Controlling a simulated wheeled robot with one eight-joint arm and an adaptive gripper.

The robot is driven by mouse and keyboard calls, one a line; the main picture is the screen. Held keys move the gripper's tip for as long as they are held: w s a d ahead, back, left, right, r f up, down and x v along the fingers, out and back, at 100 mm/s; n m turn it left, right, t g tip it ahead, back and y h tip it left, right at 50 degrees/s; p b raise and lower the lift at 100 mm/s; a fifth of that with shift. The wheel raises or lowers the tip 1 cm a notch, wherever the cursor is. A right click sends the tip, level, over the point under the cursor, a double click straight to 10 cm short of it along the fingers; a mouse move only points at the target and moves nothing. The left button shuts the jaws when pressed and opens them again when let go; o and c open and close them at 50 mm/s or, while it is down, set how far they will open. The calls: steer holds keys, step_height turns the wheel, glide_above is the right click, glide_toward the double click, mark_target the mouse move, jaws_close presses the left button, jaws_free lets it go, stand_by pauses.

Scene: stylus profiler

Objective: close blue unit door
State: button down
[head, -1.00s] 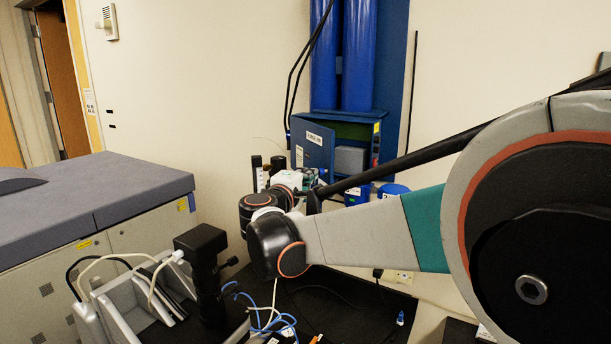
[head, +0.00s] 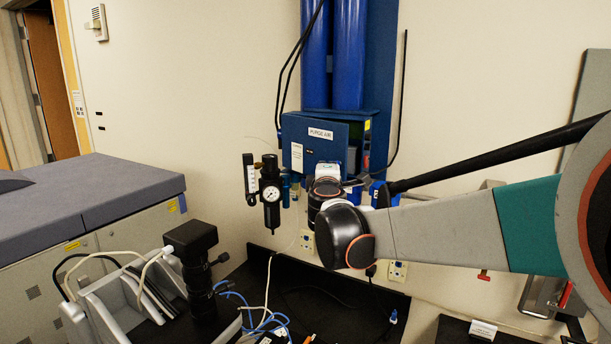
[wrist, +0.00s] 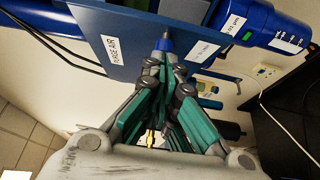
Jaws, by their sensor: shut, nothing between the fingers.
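The blue unit door (head: 332,150), with a "PURGE AIR" label, covers most of the front of the blue wall unit (head: 371,117). It stands slightly ajar, with a narrow strip of green interior showing at its right edge. The door fills the upper part of the wrist view (wrist: 132,36). There my gripper (wrist: 165,50) is shut and empty, its fingertips at the door's face near its lower edge. I cannot tell whether they touch it. In the head view my wrist hides most of the gripper, just below the door.
A black regulator with a gauge (head: 270,193) hangs on the wall left of the door. Blue cylinders (head: 349,55) stand above the unit. A black microscope-like device (head: 193,262) and loose cables lie below. A grey-topped cabinet (head: 95,195) is at left.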

steer(key=w+d+b, duration=0.1)
steer(key=w+d, duration=0.5)
steer(key=d, duration=0.2)
steer(key=shift+b, duration=0.4)
steer(key=shift+s, duration=0.15)
